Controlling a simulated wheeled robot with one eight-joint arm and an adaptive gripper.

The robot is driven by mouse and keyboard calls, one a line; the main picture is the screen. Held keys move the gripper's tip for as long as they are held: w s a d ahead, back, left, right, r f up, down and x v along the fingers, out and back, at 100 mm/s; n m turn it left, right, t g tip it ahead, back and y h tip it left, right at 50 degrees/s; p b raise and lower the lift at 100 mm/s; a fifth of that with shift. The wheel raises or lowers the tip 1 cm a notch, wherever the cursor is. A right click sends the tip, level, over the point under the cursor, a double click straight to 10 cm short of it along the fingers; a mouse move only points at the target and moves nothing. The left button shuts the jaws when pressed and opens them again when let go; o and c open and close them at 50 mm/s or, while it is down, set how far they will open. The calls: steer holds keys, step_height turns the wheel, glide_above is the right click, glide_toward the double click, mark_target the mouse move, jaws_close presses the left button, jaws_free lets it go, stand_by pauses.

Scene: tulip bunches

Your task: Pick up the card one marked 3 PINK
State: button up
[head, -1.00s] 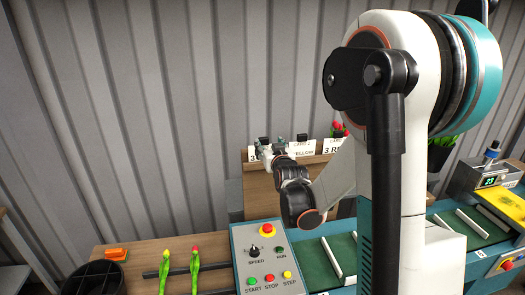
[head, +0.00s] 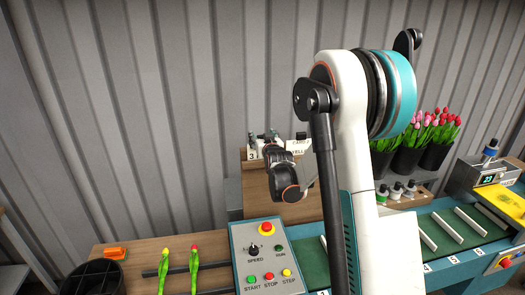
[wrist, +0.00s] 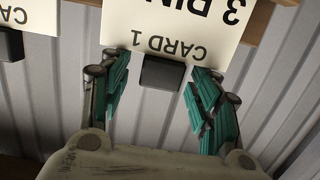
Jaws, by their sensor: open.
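Card one (wrist: 178,20) is a white card that reads "CARD 1" and "3 PIN", upside down in the wrist view, the rest cut off by the frame. A black block (wrist: 162,72) is at its edge. My gripper (wrist: 158,78) is open, with teal-padded fingers on either side of the block and nothing clasped. In the head view my gripper (head: 264,138) is at the card row, at the left end. Card one (head: 252,155) shows there only as a white piece with a "3", mostly hidden by my gripper.
Card two (head: 300,146), reading "YELLOW", stands close to the right on the wooden stand (head: 258,190). Tulip buckets (head: 437,155) and small bottles (head: 397,190) are further right. A control panel (head: 262,255) and conveyor (head: 440,232) lie in front. The wall is close behind.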

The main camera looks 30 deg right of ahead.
steer(key=c, duration=1.2)
steer(key=shift+o, duration=0.2)
steer(key=shift+r, duration=0.15)
